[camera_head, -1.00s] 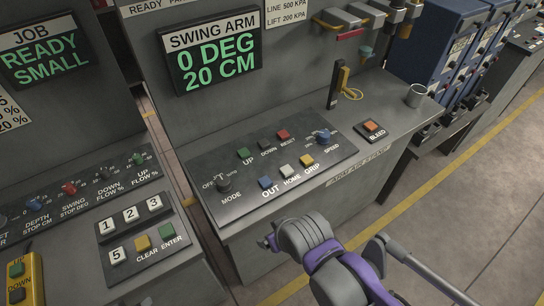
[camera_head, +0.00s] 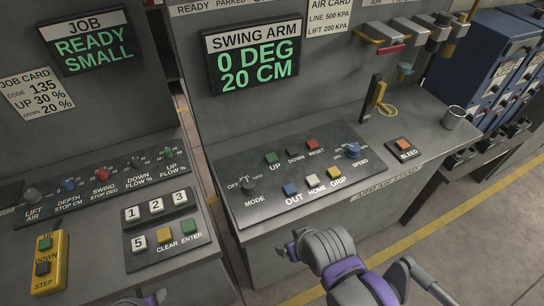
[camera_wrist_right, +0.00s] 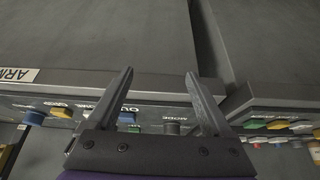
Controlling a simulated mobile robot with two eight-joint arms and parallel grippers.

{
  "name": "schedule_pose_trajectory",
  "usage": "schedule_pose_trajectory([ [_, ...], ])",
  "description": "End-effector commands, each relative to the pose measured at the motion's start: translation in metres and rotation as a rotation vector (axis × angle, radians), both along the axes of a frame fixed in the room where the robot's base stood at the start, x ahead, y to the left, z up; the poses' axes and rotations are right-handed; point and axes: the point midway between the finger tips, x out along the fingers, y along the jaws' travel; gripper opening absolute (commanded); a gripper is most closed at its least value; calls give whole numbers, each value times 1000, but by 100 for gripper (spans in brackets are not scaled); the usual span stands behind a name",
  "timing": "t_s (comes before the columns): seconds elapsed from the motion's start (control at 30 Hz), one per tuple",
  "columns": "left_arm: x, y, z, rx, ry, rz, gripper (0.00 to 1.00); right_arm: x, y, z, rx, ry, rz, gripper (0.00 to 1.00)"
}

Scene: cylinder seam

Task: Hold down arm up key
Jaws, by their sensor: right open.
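The swing arm panel (camera_head: 240,205) lies on the sloped console. Its green UP key (camera_head: 271,158) is in the back row, left of the black DOWN key (camera_head: 294,154) and red RESET key (camera_head: 315,146). My right gripper (camera_head: 281,251) is in front of the panel's near edge, apart from the UP key. In the right wrist view its two fingers (camera_wrist_right: 160,76) are spread and empty, with the console edge beyond. Part of my left gripper (camera_head: 156,297) shows at the bottom edge; its jaws cannot be made out. The swing arm display (camera_head: 252,55) reads 0 DEG, 20 CM.
The front row has a blue OUT key (camera_head: 290,190), white HOME key (camera_head: 313,181) and yellow GRIP key (camera_head: 334,173). A MODE knob (camera_head: 248,186) and blue SPEED knob (camera_head: 353,150) flank the keys. A BLEED button (camera_head: 403,145) and a cup (camera_head: 453,117) stand right.

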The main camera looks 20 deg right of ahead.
Motion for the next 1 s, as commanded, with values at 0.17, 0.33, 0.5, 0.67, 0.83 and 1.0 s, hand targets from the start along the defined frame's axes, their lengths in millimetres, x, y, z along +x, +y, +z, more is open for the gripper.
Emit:
schedule_pose_trajectory([
  [0.17,0,0,0,0,0,0,50,0,0,0,0,0,0,85],
  [0.33,0,0,0,0,0,0,50,0,0,0,0,0,0,85],
  [0.5,0,0,0,0,0,0,50,0,0,0,0,0,0,56],
  [0.67,0,0,0,0,0,0,50,0,0,0,0,0,0,27],
  [0.83,0,0,0,0,0,0,50,0,0,0,0,0,0,0],
  [1.0,0,0,0,0,0,0,50,0,0,0,0,0,0,0],
])
